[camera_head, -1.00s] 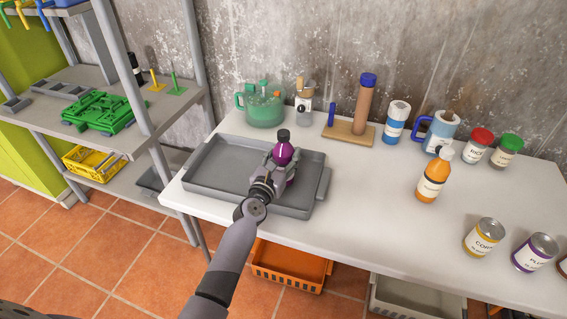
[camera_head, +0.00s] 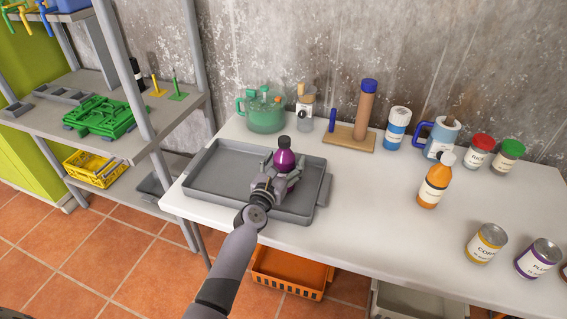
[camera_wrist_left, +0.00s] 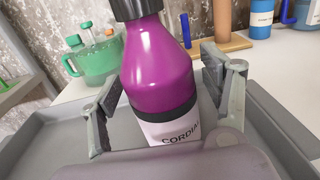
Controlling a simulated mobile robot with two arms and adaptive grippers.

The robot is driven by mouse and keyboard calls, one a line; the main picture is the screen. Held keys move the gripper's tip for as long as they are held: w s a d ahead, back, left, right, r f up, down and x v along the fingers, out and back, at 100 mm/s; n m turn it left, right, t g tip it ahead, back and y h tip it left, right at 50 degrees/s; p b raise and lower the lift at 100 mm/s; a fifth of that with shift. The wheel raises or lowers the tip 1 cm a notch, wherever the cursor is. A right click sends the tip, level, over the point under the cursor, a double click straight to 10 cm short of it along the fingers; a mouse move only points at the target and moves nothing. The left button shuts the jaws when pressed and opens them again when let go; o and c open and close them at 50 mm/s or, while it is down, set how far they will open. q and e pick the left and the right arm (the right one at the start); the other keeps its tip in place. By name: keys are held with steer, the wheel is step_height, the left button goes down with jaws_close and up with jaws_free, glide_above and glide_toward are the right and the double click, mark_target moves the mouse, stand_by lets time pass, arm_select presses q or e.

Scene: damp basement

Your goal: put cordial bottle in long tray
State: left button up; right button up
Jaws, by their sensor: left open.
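The purple cordial bottle (camera_head: 285,159) with a dark cap stands upright inside the grey long tray (camera_head: 217,196), towards its right side. In the left wrist view the bottle (camera_wrist_left: 160,70) shows its white label, between the two fingers. My left gripper (camera_head: 279,181) is open around the bottle, with a gap at least on the right finger's side. In the left wrist view the gripper (camera_wrist_left: 165,95) has its fingers spread on both sides of it. The bottle's base is hidden by the gripper. My right gripper is not in view.
Behind the tray stand a green teapot-like pot (camera_head: 264,112) and a jar (camera_head: 305,108). A wooden stand (camera_head: 349,137), an orange bottle (camera_head: 434,182) and several cans and jars are to the right. The white table (camera_head: 350,215) is clear between tray and orange bottle.

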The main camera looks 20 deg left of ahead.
arm_select(q)
steer(key=shift+r, duration=0.25)
steer(key=s, duration=1.2)
steer(key=shift+a+p, duration=0.3)
steer(key=shift+a, duration=0.1)
